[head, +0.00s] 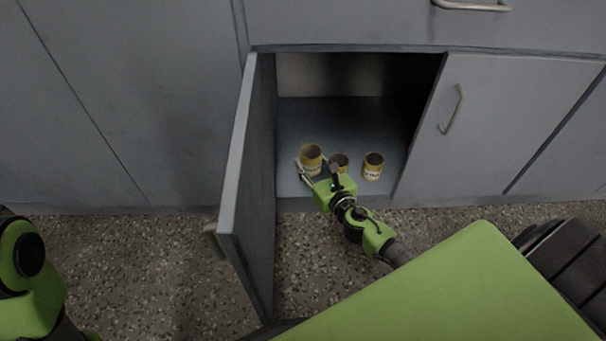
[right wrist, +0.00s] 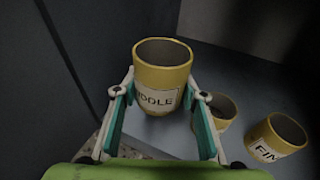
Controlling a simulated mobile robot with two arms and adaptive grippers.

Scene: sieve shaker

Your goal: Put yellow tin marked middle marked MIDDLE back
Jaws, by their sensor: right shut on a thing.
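The yellow tin marked MIDDLE (right wrist: 163,72) is between the fingers of my right gripper (right wrist: 158,110), with its label facing the wrist camera. In the head view this tin (head: 311,155) is at the left of the open cupboard, and my right gripper (head: 318,178) is shut on it from the front. The tin looks upright; I cannot tell whether it touches the cupboard floor. My left gripper is not in view; only part of my left arm shows at the left edge.
A second yellow tin (head: 340,160) stands partly hidden behind my gripper. A third, with a label starting FIN (right wrist: 278,137), stands at the right (head: 373,166). The open cupboard door (head: 247,190) is close to the left. The cupboard floor (head: 320,115) behind the tins is clear.

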